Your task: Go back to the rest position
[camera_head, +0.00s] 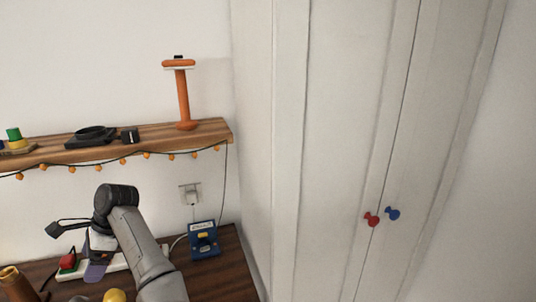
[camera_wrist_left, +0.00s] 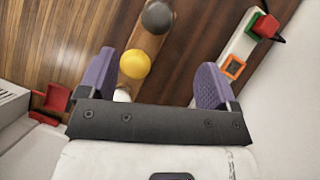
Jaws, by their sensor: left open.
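My left gripper (camera_head: 95,262) is seen from above in the head view, over the dark wooden table at the lower left, with its arm coming up from the bottom edge. In the left wrist view its two purple fingers (camera_wrist_left: 157,62) are spread wide apart, with nothing held between them. Beyond the fingers, a yellow ball (camera_wrist_left: 135,64) and a dark grey ball (camera_wrist_left: 157,17) sit on a wooden strip. A white ball is partly hidden behind the gripper's black bar. My right gripper is not in view.
A white power strip (camera_head: 117,263) with a red plug (camera_head: 68,262) lies close to the gripper. A blue box (camera_head: 204,240) stands to its right. Above is a wooden shelf (camera_head: 155,135) bearing an orange stand (camera_head: 184,95). A white cabinet (camera_head: 340,130) fills the right side.

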